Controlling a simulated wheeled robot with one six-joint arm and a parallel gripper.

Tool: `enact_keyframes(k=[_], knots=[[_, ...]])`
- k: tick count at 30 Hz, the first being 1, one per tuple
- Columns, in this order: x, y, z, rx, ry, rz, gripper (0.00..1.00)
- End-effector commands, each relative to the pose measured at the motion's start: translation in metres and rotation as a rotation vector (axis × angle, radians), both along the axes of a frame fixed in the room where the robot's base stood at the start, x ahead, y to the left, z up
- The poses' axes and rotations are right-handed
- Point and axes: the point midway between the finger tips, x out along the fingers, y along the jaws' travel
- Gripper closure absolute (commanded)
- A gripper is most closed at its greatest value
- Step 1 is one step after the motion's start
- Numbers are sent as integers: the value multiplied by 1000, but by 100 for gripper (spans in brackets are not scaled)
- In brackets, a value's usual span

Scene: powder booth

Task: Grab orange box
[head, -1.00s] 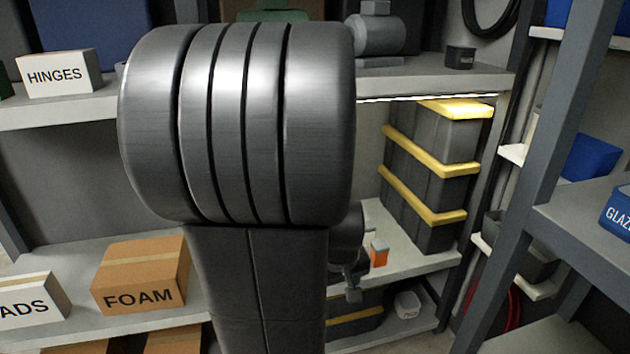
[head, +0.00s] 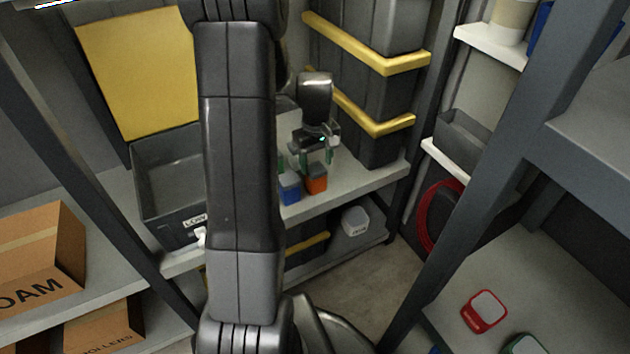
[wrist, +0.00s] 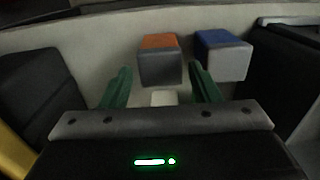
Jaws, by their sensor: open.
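The orange box (head: 316,179), orange on top with a grey face, stands on the shelf in the head view. In the wrist view the orange box (wrist: 159,60) lies ahead of my gripper, roughly between the lines of its two green fingers. My gripper (head: 315,157) is just behind and above the box in the head view. In the wrist view my gripper (wrist: 160,85) is open, with nothing between the fingertips. A blue box (head: 290,187) stands close beside the orange one; it also shows in the wrist view (wrist: 222,54).
A grey bin (head: 170,190) stands left on the same shelf (head: 345,180). Stacked dark cases with yellow bands (head: 385,125) stand at the right, near my gripper. A white container (head: 355,221) is on the level below. A rack post (head: 500,150) rises at right.

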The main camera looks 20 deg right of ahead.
Motion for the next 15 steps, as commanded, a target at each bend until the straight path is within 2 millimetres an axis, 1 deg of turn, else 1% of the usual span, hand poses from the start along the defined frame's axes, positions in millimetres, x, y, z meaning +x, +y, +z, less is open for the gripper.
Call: enact_keyframes(k=[1,3,10,15], knots=[[0,0,-11,1,1,0,44],[0,0,-17,0,0,0,44],[1,0,-29,0,-1,0,44],[4,1,-54,0,1,0,44]])
